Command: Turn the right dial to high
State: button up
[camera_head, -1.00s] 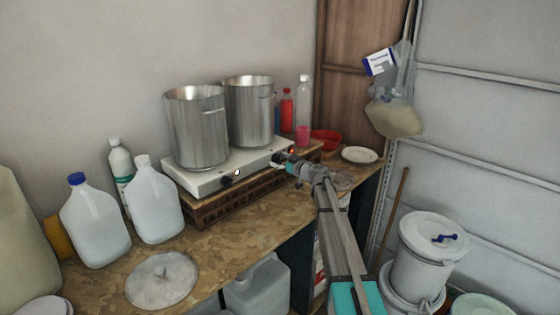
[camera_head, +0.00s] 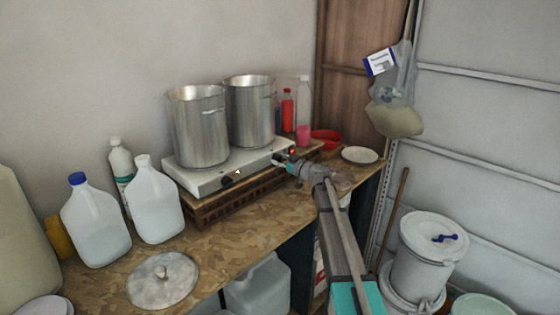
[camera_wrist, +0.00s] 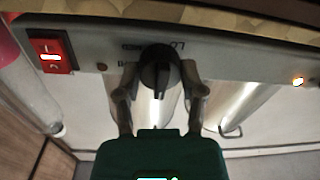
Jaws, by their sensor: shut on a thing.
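The right dial (camera_wrist: 160,70) is a round black knob with a raised grip bar on the hotplate's (camera_head: 205,183) front panel. My gripper (camera_wrist: 160,92) is shut on the dial, with one finger on each side of it. The grip bar points nearly straight out from the panel's edge in the wrist view; its setting cannot be read. Partly covered markings show behind the knob. In the head view my gripper (camera_head: 281,162) reaches the right end of the panel and hides this dial. The left dial (camera_head: 227,181) is free.
A red switch (camera_wrist: 51,52) is beside the dial, and a small lamp (camera_wrist: 298,81) glows on the panel. Two steel pots (camera_head: 199,130) stand on the hotplate. Jugs (camera_head: 155,205), a lid (camera_head: 162,280) and a plate (camera_head: 360,155) are on the bench.

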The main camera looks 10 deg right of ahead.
jog(key=shift+m, duration=0.3)
jog(key=m, duration=0.7)
jog(key=shift+b, duration=0.35)
jog(key=m, duration=0.6)
jog(key=shift+t, duration=0.4)
jog(key=shift+m, duration=0.4)
jog(key=o, duration=1.2)
jog(key=shift+c, duration=0.2)
jog(key=shift+n, duration=0.6)
